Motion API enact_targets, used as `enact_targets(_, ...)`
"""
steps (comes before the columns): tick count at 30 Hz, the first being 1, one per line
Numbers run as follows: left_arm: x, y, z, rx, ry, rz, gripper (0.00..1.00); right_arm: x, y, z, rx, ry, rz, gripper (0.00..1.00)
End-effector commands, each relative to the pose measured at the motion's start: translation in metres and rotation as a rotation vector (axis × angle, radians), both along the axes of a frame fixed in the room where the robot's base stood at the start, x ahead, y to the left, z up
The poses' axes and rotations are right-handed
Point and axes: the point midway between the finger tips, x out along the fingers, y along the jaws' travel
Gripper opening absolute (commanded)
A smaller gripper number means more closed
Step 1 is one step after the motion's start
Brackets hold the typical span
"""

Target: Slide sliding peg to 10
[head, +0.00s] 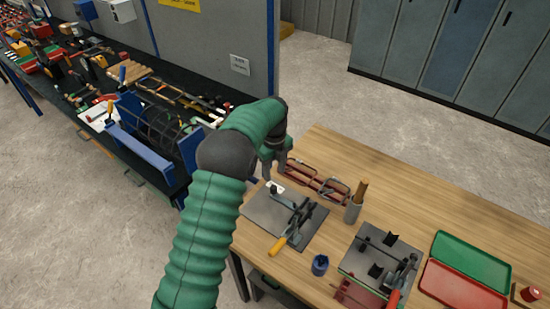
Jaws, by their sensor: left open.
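My left gripper (273,172) is open and empty, pointing down above the back left edge of the wooden table. Below and to the right of it is a grey plate (257,213) carrying a dark metal bending device (297,219) with a yellow handle (279,245). A second grey plate (352,262) to the right carries dark blocks and a device with a red handle (393,299). The sliding peg and the number 10 are too small to tell apart on either plate. My right gripper does not show.
Red-brown clamps (318,181) and a grey cup with a wooden handle (352,211) stand behind the plates. A blue cup (320,265) sits at the front. A green and red tray (468,254) is at right. The table's back right is clear.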

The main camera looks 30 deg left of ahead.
Motion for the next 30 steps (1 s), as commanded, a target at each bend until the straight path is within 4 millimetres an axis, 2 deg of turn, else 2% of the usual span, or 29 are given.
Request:
enact_targets(3, 0.001, -0.001, 0.034, 0.002, -0.005, 0.000, 0.45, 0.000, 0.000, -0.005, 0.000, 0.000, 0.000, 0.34)
enact_targets(6, 0.001, -0.001, 0.057, 0.001, -0.003, 0.000, 0.45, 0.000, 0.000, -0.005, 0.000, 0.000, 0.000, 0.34)
enact_targets(10, 0.001, -0.001, 0.077, 0.002, -0.001, 0.000, 0.45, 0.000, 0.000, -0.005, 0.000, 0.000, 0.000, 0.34)
enact_targets(14, 0.001, -0.001, 0.083, 0.002, 0.002, 0.000, 0.45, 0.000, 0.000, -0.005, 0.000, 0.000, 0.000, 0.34)
enact_targets(26, 0.001, -0.002, 0.083, 0.001, 0.001, 0.003, 0.45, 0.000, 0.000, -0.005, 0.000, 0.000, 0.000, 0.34)
enact_targets(28, -0.002, -0.006, 0.083, 0.002, -0.004, 0.041, 0.45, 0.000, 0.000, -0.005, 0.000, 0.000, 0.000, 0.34)
enact_targets(30, -0.009, -0.018, 0.081, 0.002, -0.016, 0.149, 0.45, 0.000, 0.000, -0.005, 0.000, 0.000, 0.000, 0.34)
